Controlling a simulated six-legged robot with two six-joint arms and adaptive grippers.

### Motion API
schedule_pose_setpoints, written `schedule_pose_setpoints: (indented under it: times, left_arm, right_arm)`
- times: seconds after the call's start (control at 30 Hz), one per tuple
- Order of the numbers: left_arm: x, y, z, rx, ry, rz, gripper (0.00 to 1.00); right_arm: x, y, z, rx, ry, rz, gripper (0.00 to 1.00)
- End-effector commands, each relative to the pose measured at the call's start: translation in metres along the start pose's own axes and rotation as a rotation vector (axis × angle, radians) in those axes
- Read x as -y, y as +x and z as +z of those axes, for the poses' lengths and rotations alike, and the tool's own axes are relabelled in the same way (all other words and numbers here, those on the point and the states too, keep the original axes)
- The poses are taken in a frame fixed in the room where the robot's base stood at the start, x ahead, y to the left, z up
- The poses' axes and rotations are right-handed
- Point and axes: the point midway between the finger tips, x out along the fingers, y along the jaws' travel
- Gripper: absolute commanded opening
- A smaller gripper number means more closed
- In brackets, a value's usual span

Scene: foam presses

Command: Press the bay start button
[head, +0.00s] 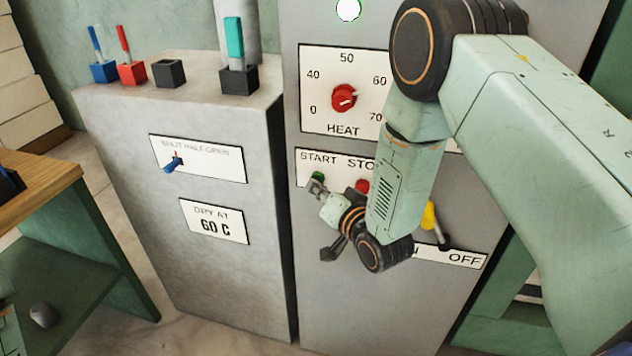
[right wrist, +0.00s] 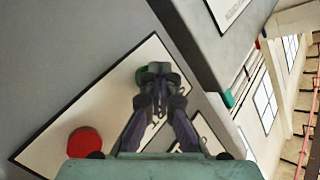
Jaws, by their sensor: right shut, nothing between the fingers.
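The green start button (head: 319,176) sits under the word START on a white plate (head: 306,168) on the grey cabinet front. My right gripper (head: 316,187) is shut and empty, with its fingertips right at the button's lower edge. In the right wrist view the closed fingertips (right wrist: 157,72) cover most of the green button (right wrist: 140,74), and only its left edge shows. I cannot tell whether the tips touch it. My left gripper is not in view.
Above is a red heat knob (head: 344,97) and a lit lamp (head: 348,9). A yellow-handled switch (head: 429,216) is at lower right. A lower grey cabinet (head: 270,220) with a small blue lever (head: 173,163) stands left. A wooden-topped bench (head: 40,185) is at far left.

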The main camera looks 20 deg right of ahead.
Motion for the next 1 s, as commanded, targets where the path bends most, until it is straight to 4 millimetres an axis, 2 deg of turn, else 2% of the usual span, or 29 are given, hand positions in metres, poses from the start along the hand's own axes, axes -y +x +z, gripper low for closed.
schedule_pose_setpoints:
  times: [0.57,1.0]
  left_arm:
    - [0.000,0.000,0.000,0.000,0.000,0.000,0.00]
    - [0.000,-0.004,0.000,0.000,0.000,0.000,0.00]
  right_arm:
    - [-0.001,0.002,-0.002,-0.002,0.000,0.000,0.00]
    - [0.009,-0.011,0.008,0.000,0.000,0.000,0.00]
